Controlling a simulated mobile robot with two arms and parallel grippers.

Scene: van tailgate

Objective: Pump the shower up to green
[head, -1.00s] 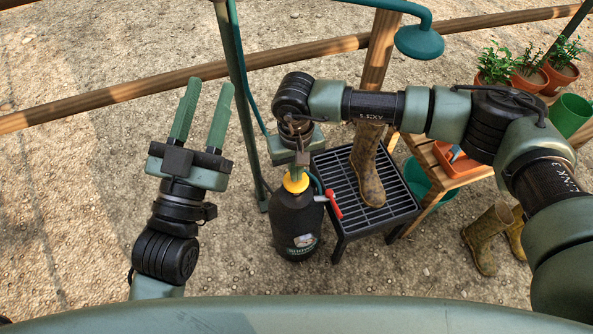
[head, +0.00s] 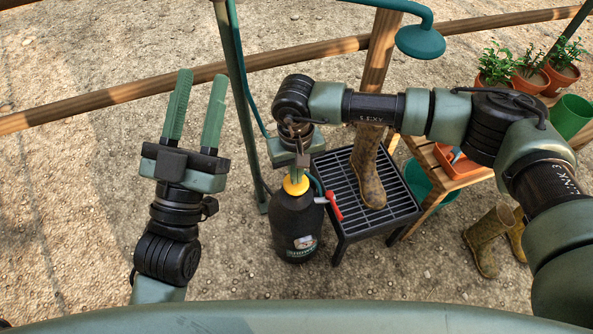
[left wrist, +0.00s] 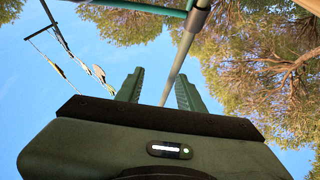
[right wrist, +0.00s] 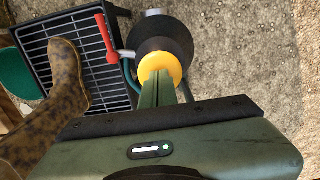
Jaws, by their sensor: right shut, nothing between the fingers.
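The pump shower is a black bottle (head: 296,225) with a yellow top (head: 296,186), standing upright on the gravel. In the right wrist view the yellow top (right wrist: 160,68) is in front of the black body (right wrist: 163,40). My right gripper (head: 298,174) points down over it, fingers shut together with tips at the yellow top; whether they touch it I cannot tell. A red-handled lever (head: 333,205) sticks out at the bottle's right. My left gripper (head: 196,110) is open and empty, raised to the left of the bottle. No green mark on a gauge is readable.
A black slatted stand (head: 340,190) bears a patterned boot (head: 369,165) right of the bottle. A green shower post (head: 238,100) rises behind, with its shower head (head: 419,41) above. A wooden bench (head: 440,170) and boots (head: 488,240) are further right. Gravel at left is clear.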

